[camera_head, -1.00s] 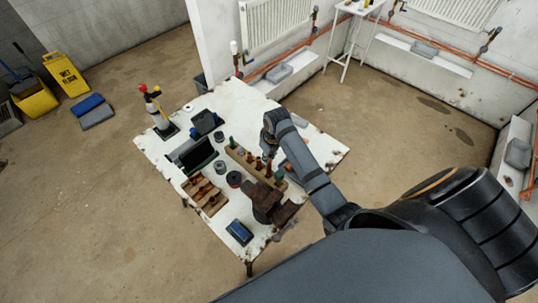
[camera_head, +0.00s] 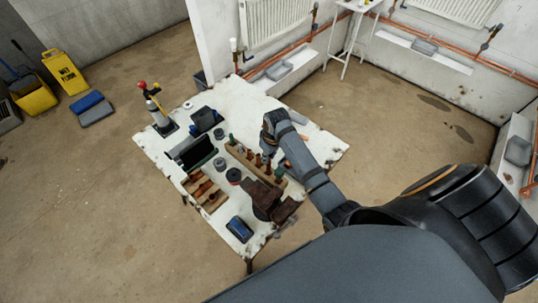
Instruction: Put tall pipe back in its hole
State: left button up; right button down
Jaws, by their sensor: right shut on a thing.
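The wooden pipe rack (camera_head: 242,159) lies across the middle of the white table, with several short copper and green-topped pieces standing in it. My right gripper (camera_head: 267,149) is over the far side of this rack, pointing down. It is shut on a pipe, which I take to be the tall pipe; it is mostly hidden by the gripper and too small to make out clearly. I cannot tell which hole lies beneath it or whether the pipe touches the rack. My left gripper is not in view.
The worn white table (camera_head: 316,160) also holds a second wooden rack (camera_head: 205,190), a dark vise (camera_head: 268,198), a blue case (camera_head: 239,229), a black box (camera_head: 192,152) and a torch (camera_head: 157,112). Bare tabletop lies at the far side.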

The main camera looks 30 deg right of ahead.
notch_tip(320, 180, down, 2)
jog(key=shift+f+b, duration=0.1)
jog(key=shift+b, duration=0.3)
jog(key=shift+f, duration=0.45)
jog(key=c, duration=1.1)
grip_release()
jog(key=shift+c, duration=0.2)
